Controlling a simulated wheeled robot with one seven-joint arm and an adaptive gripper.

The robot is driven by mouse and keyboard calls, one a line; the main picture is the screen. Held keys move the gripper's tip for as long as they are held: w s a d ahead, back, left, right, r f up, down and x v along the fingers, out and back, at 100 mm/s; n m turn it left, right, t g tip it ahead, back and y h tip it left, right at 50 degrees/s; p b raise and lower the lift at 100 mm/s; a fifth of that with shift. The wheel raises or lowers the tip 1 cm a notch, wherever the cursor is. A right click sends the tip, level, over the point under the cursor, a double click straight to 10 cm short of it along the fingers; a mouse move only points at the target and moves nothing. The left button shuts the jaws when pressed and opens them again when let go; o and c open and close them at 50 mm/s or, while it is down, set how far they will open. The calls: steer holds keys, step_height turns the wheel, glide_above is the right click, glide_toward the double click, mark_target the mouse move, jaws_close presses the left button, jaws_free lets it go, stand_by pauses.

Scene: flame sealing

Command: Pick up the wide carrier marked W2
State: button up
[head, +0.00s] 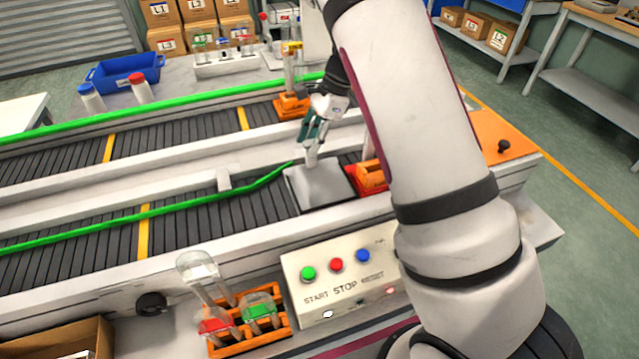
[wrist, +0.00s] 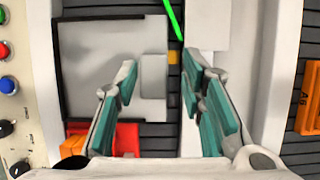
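My gripper (head: 313,145) hangs above the near conveyor, beside a pale plate. An orange carrier (head: 369,176) sits on the near conveyor just right of the plate, partly hidden by my arm. An orange and red piece (wrist: 100,140) shows at the lower left of the wrist view, partly behind a finger. Another orange carrier (head: 291,106) with glassware stands on the far conveyor. I cannot read a W2 mark on any carrier.
The pale plate (head: 318,188) covers part of the near belt. A green guide rail (head: 200,205) runs along it. A blue bin (head: 125,72) and bottles stand behind.

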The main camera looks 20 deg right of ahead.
mark_target(306, 167)
steer(key=x, duration=0.3)
steer(key=shift+s+a+f+p, duration=0.1)
steer(key=shift+s+f+p, duration=0.2)
steer(key=shift+s+p, duration=0.05)
steer(key=shift+a+f, duration=0.2)
steer(key=shift+f, duration=0.35)
jaws_close()
steer(key=shift+w, duration=0.1)
